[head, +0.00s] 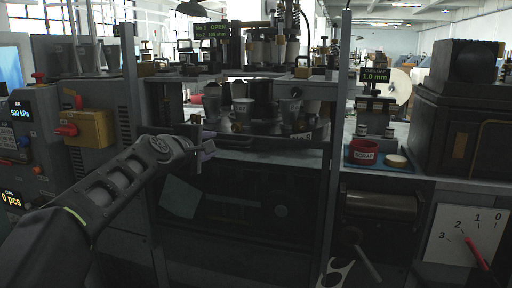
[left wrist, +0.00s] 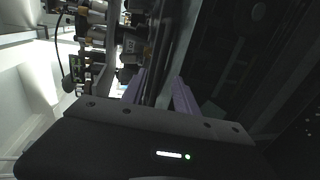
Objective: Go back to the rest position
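My left arm reaches in from the left in the head view. My left gripper (head: 204,150) is in front of the cup machine's opening, near its left post and lower front bar. In the left wrist view its two purple-grey fingers (left wrist: 160,92) stand apart with no object seen between them; a dark bar or post of the machine lies beyond them. Whether the gripper touches the bar cannot be told. My right gripper and right arm are not in view.
Several pale cups (head: 242,108) stand inside the cup machine (head: 250,180). A control panel (head: 30,130) and yellow box (head: 88,128) are left.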

